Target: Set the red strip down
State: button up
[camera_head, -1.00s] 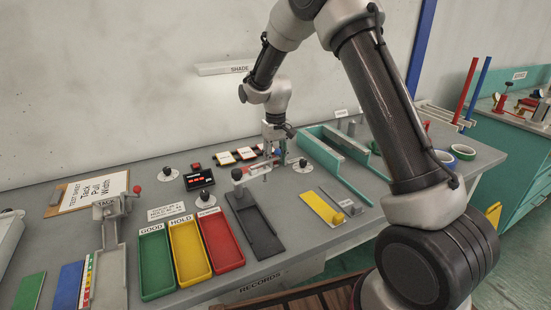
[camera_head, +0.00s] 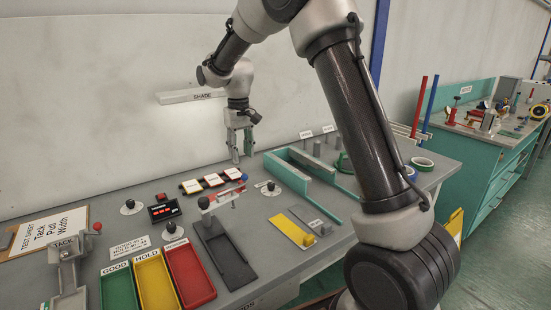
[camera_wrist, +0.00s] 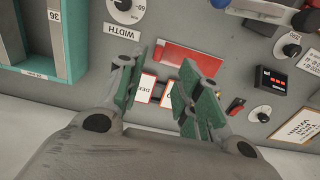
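The red strip (camera_wrist: 190,58) lies flat on the grey bench beside the labelled cards in the wrist view. One finger of my gripper (camera_wrist: 162,72) covers part of its edge. In the head view a red piece that looks like the strip (camera_head: 231,191) shows between the cards and a round dial, small and partly hard to tell from the clamp there. My gripper (camera_head: 240,156) is open and empty, its fingers pointing down above the back of the bench, apart from the strip.
Labelled cards (camera_head: 212,180) lie below my gripper. A WIDTH dial (camera_wrist: 123,10) is near the strip. Green, yellow and red trays (camera_head: 190,275) stand at the front. A dark clamp plate (camera_head: 225,250) and a teal channel (camera_head: 290,176) flank the middle.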

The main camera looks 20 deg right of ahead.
jog(key=s+d+r+m+t, duration=0.1)
jog(key=s+d+r, duration=0.3)
jog(key=s+r, duration=0.25)
jog(key=s+d+r+t, duration=0.1)
jog(key=s+d+r, duration=0.4)
jog(key=s, duration=0.3)
jog(key=s+d+t, duration=0.1)
jog(key=s+d, duration=0.2)
jog(key=s, duration=0.7)
jog(key=s+d+f+m+t, duration=0.1)
jog(key=s+d, duration=0.2)
jog(key=s, duration=0.8)
jog(key=shift+s, duration=0.25)
jog(key=shift+a, duration=0.1)
